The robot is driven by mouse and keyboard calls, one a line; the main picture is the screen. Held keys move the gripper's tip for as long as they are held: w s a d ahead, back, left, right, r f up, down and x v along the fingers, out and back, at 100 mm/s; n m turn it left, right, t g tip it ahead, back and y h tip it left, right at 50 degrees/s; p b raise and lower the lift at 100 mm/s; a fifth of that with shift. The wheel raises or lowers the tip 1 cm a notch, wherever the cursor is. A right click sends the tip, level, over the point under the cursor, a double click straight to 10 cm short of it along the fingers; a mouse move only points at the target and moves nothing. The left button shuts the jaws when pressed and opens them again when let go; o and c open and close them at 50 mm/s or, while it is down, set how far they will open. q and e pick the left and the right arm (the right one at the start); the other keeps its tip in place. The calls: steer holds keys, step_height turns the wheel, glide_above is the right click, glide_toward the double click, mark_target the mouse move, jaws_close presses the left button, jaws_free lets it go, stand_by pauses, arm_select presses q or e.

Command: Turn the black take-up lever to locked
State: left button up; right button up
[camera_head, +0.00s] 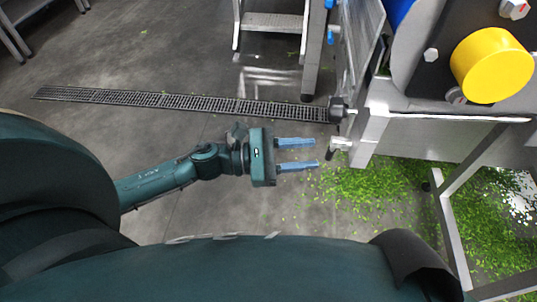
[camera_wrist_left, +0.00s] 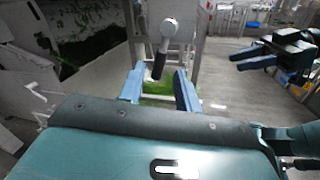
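The black take-up lever (camera_wrist_left: 158,65) hangs down, slightly tilted, from a pale round hub (camera_wrist_left: 169,28) in the left wrist view. In the head view it is small, at the near corner of the machine frame (camera_head: 332,151). My left gripper (camera_head: 315,153) is open and points right at the lever, with a short gap in the head view. In the left wrist view its blue fingertips (camera_wrist_left: 158,72) lie to either side of the lever, which looks untouched. My right gripper (camera_wrist_left: 234,58) shows only in the left wrist view, open and apparently empty.
The steel machine (camera_head: 420,130) with a yellow cap (camera_head: 492,65) fills the right. A black knob (camera_head: 338,109) sticks out just beyond the lever. Green leaf scraps (camera_head: 375,195) litter the floor below.

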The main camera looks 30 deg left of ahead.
arm_select(q)
steer(key=v, duration=0.7)
steer(key=shift+a, duration=0.2)
steer(key=shift+s, duration=0.1)
steer(key=shift+c, duration=0.5)
